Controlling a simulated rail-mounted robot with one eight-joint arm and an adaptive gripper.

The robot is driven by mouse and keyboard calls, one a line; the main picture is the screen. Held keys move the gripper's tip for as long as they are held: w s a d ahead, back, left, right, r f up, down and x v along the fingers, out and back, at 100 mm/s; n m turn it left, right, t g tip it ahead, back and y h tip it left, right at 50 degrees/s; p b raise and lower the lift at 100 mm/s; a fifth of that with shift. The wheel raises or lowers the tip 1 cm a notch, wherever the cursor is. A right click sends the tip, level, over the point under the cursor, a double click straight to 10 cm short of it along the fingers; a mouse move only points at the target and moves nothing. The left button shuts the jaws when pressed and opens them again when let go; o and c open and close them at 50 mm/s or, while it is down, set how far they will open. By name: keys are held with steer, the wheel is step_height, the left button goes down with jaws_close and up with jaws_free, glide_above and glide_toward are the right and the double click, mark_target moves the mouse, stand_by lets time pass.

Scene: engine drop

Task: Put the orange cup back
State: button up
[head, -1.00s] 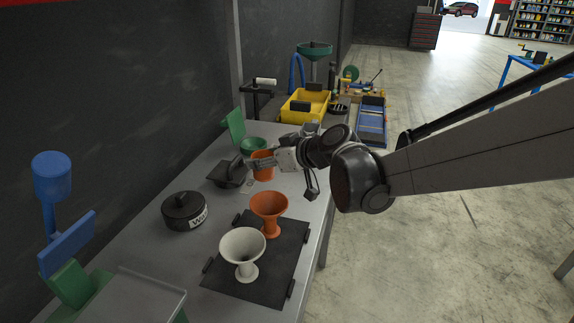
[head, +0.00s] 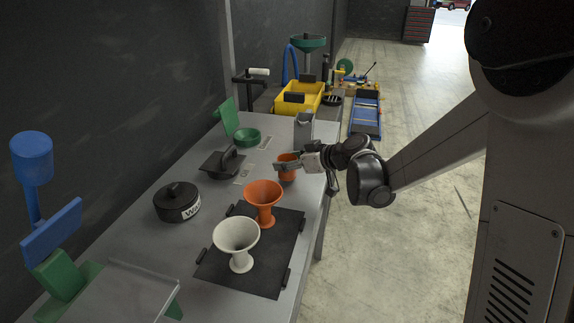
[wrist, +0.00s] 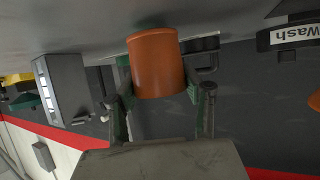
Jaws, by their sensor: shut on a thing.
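The orange cup (head: 287,172) is a small, plain cup above or at the right side of the workbench in the head view. My gripper (head: 284,164) is shut on it, with the fingers on both sides. In the wrist view the cup (wrist: 155,62) fills the space between my green-edged fingers (wrist: 157,84), and that picture looks upside down. Whether its base touches the bench is hard to tell. A larger orange goblet (head: 264,199) and a white goblet (head: 238,241) stand upright on a black mat (head: 270,256), nearer than my gripper.
A grey box (head: 303,130) stands beyond my gripper near the bench's right edge. A green bowl (head: 246,136), a black handled tool (head: 222,163) and a black "Wash" pot (head: 177,203) line the left. Bare bench (head: 208,222) lies between pot and mat.

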steer(key=shift+f, duration=0.4)
steer(key=shift+f, duration=0.15)
steer(key=o, duration=1.2)
steer(key=w+r+p+v, duration=0.1)
steer(key=v, duration=1.2)
steer(key=s+d+m+h, duration=0.1)
steer(key=s+m+h, duration=0.2)
steer(key=s, duration=0.6)
steer(key=s+d+m+g+h, duration=0.1)
steer(key=s+d+m+h, duration=0.1)
steer(key=s, duration=0.8)
steer(key=s+d+m+h, duration=0.2)
steer(key=s+m+h, duration=0.2)
steer(key=s, duration=0.5)
steer(key=shift+s+d+r+m+h, duration=0.2)
steer(key=shift+d+m+h, duration=0.05)
steer(key=shift+m+h, duration=0.05)
